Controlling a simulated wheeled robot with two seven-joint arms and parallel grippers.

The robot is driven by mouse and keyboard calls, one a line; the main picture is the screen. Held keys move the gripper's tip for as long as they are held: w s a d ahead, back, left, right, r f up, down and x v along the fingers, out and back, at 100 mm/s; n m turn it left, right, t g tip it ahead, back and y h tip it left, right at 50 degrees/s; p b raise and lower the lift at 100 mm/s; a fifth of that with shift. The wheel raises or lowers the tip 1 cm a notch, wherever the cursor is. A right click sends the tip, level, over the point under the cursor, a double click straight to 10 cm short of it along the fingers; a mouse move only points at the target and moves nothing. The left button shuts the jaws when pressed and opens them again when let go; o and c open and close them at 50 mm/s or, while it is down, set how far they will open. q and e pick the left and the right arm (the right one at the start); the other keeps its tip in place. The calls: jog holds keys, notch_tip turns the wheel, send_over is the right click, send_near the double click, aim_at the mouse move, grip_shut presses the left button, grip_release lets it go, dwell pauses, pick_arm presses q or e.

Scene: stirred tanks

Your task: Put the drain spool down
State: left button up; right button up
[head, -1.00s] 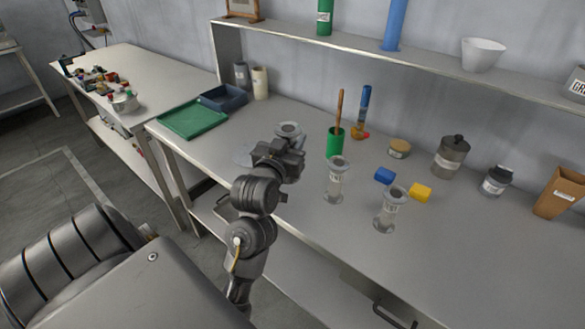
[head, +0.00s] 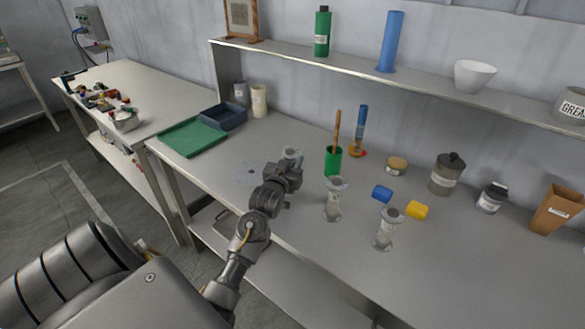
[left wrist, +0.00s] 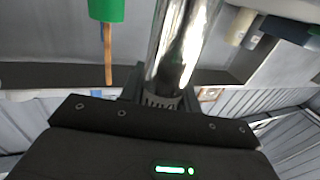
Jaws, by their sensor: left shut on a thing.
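My left gripper (head: 288,172) is shut on a grey metal spool with a round flange (head: 291,153), which I take as the drain spool. In the left wrist view the spool is a shiny cylinder (left wrist: 182,45) between the fingers (left wrist: 160,90). Its lower part is hidden behind the gripper in the head view, so I cannot tell whether it touches the bench (head: 310,222). Two similar labelled spools stand upright on the bench, one nearer the middle (head: 334,200) and one further right (head: 385,230). My right gripper is not in view.
A pale flat patch with a dark spot (head: 251,173) lies on the bench left of my gripper. A green tray (head: 192,139) and a dark blue bin (head: 222,118) are behind it. A green cup (head: 333,162) with a wooden handle stands to the right. A shelf (head: 420,86) runs above.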

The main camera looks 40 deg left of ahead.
pick_arm(q)
notch_tip(320, 180, down, 2)
jog(key=shift+f+p, duration=0.15)
jog(key=shift+p, duration=0.2)
jog(key=shift+f, duration=0.25)
jog(key=shift+f, duration=0.2)
jog(key=o, duration=1.1)
jog(key=shift+c, duration=0.2)
